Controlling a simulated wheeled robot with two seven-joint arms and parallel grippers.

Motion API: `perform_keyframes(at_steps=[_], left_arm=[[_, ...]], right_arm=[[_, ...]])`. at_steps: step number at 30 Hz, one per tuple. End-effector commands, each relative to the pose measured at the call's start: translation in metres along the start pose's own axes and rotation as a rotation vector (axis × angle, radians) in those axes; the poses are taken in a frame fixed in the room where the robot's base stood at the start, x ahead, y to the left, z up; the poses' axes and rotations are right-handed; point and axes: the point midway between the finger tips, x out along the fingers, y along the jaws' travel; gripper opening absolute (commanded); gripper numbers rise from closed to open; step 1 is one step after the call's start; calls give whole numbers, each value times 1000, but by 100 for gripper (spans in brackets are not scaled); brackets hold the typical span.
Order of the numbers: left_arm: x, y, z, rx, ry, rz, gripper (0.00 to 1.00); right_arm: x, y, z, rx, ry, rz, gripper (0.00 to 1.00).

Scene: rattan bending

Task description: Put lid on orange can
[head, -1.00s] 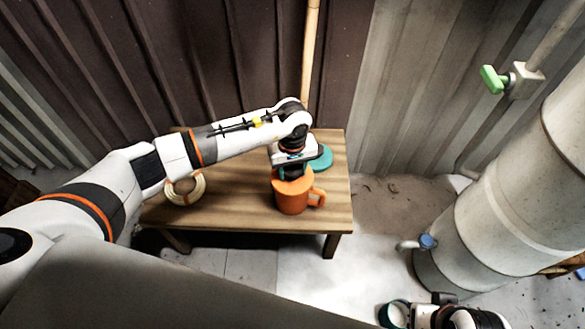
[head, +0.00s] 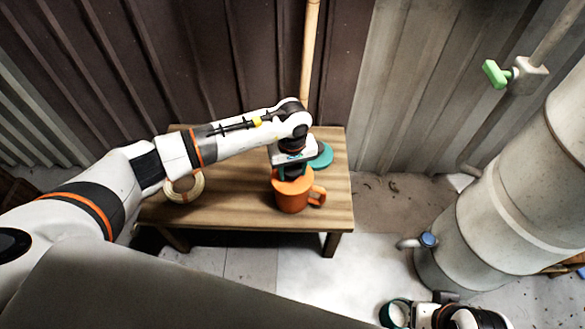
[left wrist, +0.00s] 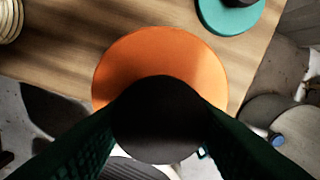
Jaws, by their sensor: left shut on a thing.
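The orange can (head: 293,199) stands upright on the wooden table, its handle to the right. My left gripper (head: 294,174) is directly above it, pointing down. In the left wrist view, my left gripper (left wrist: 160,125) is shut on the dark knob of the round orange lid (left wrist: 165,60). The lid hides the can's opening. In the head view, lid and can blend together in one orange colour, so I cannot tell whether the lid is fully seated.
A teal lid (head: 322,156) with a dark knob lies behind the can, also in the left wrist view (left wrist: 230,12). A rattan coil (head: 184,187) lies at the table's left. The wooden table (head: 235,205) is clear left of the can. A large pipe (head: 490,215) stands right.

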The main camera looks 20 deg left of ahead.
Motion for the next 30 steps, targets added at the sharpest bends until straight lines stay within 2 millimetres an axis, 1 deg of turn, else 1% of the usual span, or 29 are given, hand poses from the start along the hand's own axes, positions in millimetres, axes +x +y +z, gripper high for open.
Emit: perform_keyframes(at_steps=[11, 12, 16, 17, 22, 23, 27, 30], left_arm=[[2, 0, 0, -1, 0, 0, 23], [2, 0, 0, 0, 0, 0, 47], [2, 0, 0, 0, 0, 0, 68], [2, 0, 0, 0, 0, 0, 71], [2, 0, 0, 0, 0, 0, 71], [2, 0, 0, 0, 0, 0, 73], [2, 0, 0, 0, 0, 0, 96], [2, 0, 0, 0, 0, 0, 96]], right_arm=[[2, 0, -1, 0, 2, 0, 33], [2, 0, -1, 0, 2, 0, 33], [2, 0, -1, -1, 2, -1, 33], [2, 0, -1, -1, 2, -1, 33], [2, 0, -1, -2, 2, -2, 33], [2, -1, -1, -2, 2, -2, 33], [2, -1, -1, -3, 2, -2, 33], [2, -1, -2, -3, 3, -2, 33]])
